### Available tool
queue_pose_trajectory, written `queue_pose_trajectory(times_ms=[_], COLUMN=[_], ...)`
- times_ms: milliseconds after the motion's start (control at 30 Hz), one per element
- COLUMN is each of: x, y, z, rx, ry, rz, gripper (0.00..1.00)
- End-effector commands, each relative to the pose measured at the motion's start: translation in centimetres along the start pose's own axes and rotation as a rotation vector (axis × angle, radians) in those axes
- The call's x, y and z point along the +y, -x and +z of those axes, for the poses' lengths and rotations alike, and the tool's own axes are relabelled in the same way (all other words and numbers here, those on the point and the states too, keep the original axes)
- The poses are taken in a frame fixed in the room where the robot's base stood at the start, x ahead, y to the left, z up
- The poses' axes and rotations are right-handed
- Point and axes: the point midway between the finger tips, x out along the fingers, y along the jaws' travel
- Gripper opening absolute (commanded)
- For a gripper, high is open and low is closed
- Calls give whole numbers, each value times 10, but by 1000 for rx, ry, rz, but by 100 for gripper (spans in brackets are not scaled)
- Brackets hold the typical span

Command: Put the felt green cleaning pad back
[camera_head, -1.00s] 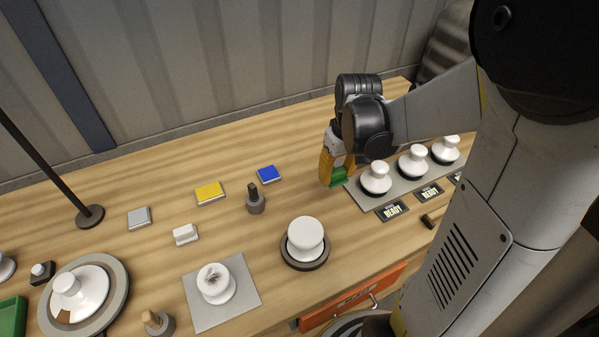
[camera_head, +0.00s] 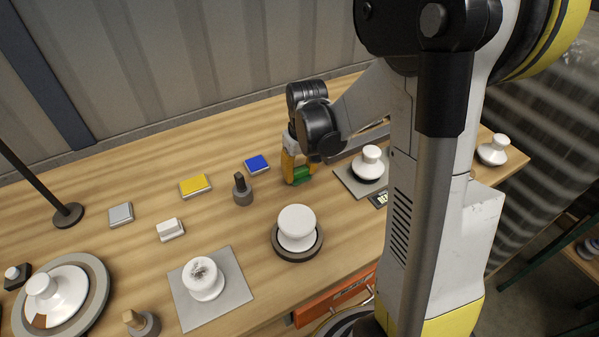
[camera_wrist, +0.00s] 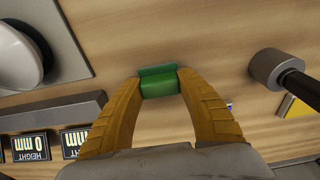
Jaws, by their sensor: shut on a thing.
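The green felt cleaning pad (camera_head: 301,174) is between the yellow fingers of my gripper (camera_head: 296,176) at the back middle of the wooden bench. In the wrist view the pad (camera_wrist: 159,83) sits between the two fingertips (camera_wrist: 160,88), which are shut on it. It is low over the bench, and I cannot tell whether it touches the wood. A yellow pad (camera_head: 195,186) and a grey pad (camera_head: 121,214) lie further left in the same rough line.
A dark-handled tool (camera_head: 242,190) stands upright just left of my gripper. A white insulator (camera_head: 296,229) on a dark round base stands in front. A stained insulator (camera_head: 203,278) sits on a grey mat (camera_head: 236,285). Bare wood lies around the held pad.

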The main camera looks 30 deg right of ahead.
Motion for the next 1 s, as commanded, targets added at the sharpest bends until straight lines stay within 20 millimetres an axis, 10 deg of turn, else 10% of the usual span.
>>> queue_pose_trajectory(times_ms=[133,167,200,600,1000], x=[0,0,0,0,0], y=[-5,-4,-3,4,89], z=[0,0,0,0,0], rx=[0,0,0,0,0], ry=[0,0,0,0,0], rz=[0,0,0,0,0], gripper=[4,52,63,63,63])
